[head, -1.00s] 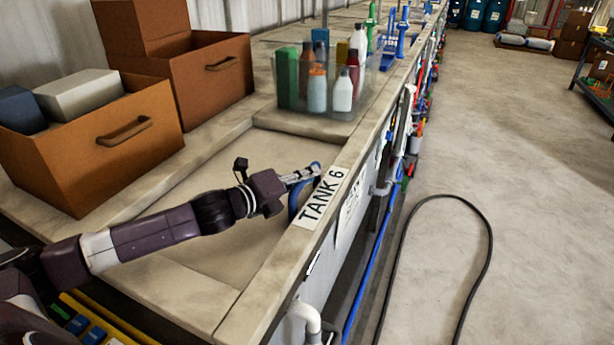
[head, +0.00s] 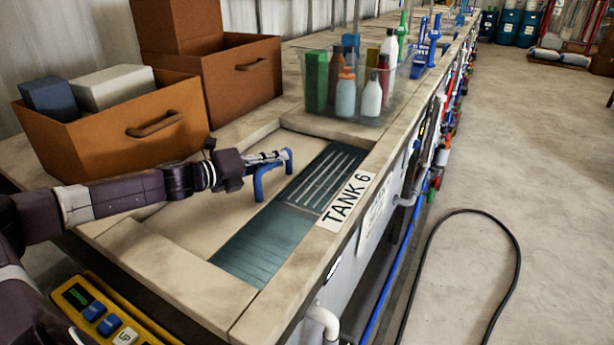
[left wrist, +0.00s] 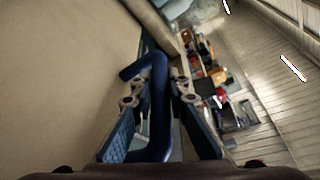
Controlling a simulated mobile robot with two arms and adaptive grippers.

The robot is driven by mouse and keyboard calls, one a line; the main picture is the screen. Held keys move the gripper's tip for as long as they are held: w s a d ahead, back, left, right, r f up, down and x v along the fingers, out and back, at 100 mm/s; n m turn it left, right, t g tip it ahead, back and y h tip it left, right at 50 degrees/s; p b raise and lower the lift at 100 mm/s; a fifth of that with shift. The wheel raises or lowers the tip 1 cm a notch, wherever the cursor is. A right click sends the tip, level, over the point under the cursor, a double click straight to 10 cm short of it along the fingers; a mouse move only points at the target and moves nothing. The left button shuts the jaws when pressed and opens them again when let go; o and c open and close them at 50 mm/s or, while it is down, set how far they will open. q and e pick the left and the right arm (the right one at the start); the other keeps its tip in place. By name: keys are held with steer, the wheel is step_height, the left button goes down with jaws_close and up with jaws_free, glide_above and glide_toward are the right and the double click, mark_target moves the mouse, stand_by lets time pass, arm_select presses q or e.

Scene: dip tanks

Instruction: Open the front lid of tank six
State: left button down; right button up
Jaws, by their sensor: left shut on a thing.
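Tank six, marked by the TANK 6 label (head: 347,201) on its rim, has a flat beige lid (head: 225,205) with a blue handle (head: 263,186). The lid stands away from the front rim. Teal liquid (head: 262,245) and a slatted grate (head: 326,180) show in the gap along the front. My left gripper (head: 279,158) is shut on the blue handle. In the left wrist view the handle (left wrist: 158,90) runs between the two fingers. My right gripper is in neither view.
Brown bins (head: 112,132) stand on the left ledge behind the lid. A clear tray (head: 350,117) of bottles stands at the far end of the tank. A yellow control pendant (head: 100,315) is at bottom left. A black hose (head: 516,270) lies on the floor at right.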

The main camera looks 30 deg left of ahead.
arm_select(q)
steer(key=a, duration=1.1)
steer(key=shift+s+a+b, duration=0.25)
steer(key=shift+s+b, duration=0.1)
steer(key=c, duration=1.9)
jaws_free()
